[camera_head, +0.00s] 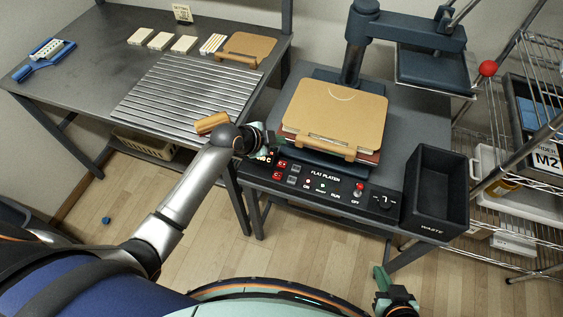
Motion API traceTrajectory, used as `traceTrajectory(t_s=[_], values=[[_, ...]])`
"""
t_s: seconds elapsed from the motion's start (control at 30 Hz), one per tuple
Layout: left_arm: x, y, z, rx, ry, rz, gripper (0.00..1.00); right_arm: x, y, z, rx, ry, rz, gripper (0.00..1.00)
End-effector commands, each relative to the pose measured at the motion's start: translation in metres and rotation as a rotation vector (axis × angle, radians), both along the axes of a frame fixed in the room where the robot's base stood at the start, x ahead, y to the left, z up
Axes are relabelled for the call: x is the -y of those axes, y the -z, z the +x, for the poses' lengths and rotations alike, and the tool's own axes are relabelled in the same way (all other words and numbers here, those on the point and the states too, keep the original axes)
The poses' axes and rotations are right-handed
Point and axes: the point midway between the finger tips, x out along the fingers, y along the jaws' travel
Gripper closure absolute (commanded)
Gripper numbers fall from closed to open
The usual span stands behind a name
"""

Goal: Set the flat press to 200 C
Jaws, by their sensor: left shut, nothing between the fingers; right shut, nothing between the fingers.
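The flat press has a black control panel (330,190) on its front, marked FLAT PLATEN, with several small buttons, a red-topped switch (359,189) and a dial (386,202). A temperature display (264,155) at the panel's left end is partly hidden by my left wrist; only its last part, ending in C, shows. My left gripper (281,141) is shut and empty, above the panel's left end, close to the red buttons; contact cannot be told. My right gripper (380,279) is shut and empty, low in front of the press table.
A tan board with a wooden handle (340,110) lies on the press, below the swung-aside upper platen (435,68). A black waste bin (436,190) stands right of the panel. A ribbed metal rack (185,95) and white blocks (158,41) are on the left table. Wire shelving stands right.

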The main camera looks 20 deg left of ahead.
Motion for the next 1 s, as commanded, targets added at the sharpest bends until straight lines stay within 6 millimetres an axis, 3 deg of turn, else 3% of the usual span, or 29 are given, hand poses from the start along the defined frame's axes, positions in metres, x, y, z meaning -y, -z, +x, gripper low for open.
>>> traceTrajectory(t_s=[0.37,0.7,1.0], values=[[-0.001,0.02,0.0,0.002,-0.001,0.002,1.0,0.0,0.011,0.0,-0.001,0.001,0.001,1.0],[-0.001,0.069,0.0,0.003,-0.001,0.002,1.0,0.0,0.059,0.0,0.0,0.001,0.001,1.0],[-0.001,0.088,0.0,0.003,0.001,0.004,1.0,0.0,0.073,0.0,-0.002,0.0,0.001,1.0]])
